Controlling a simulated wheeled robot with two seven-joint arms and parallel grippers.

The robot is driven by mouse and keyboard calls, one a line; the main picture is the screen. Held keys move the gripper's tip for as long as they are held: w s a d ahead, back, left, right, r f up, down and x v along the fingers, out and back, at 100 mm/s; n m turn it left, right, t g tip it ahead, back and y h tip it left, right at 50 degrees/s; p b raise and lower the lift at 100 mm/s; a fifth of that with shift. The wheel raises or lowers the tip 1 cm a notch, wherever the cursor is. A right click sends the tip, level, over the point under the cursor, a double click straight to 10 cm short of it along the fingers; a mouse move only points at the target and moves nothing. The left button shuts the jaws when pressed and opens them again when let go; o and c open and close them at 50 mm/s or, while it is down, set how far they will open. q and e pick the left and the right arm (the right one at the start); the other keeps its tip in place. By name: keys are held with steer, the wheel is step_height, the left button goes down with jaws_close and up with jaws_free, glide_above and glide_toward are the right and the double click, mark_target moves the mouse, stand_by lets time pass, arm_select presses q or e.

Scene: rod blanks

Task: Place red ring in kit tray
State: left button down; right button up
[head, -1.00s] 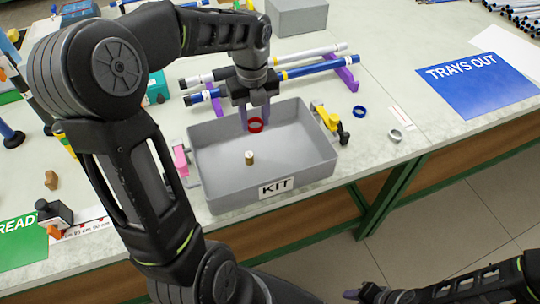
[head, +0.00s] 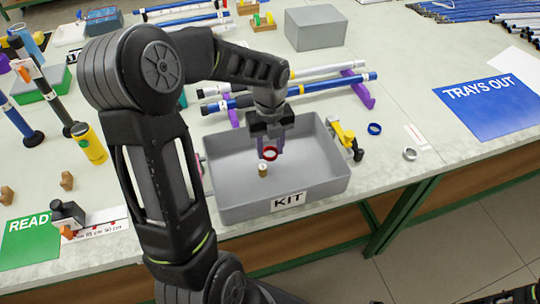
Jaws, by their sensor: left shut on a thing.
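My left gripper (head: 269,150) points down over the grey kit tray (head: 315,193). I cannot tell whether the ring touches the tray floor. A small brass-coloured cylinder (head: 263,169) stands in the tray just below the ring in the picture. My right gripper is not in view; only a dark bit of the right arm shows at the bottom right corner.
A yellow clamp (head: 344,138) stands at the tray's right side. A blue ring (head: 375,128) and a silver ring (head: 410,154) lie to the right. Rods on purple supports (head: 359,88) lie behind the tray. A blue "TRAYS OUT" mat (head: 490,107) lies at right.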

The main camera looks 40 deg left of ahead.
mark_target(270, 164)
arm_select(q)
steer(key=shift+f, duration=1.85)
steer(key=shift+f, duration=0.1)
steer(key=c, duration=0.9)
jaws_free()
step_height(270, 164, up, 12)
steer(key=shift+r, duration=0.15)
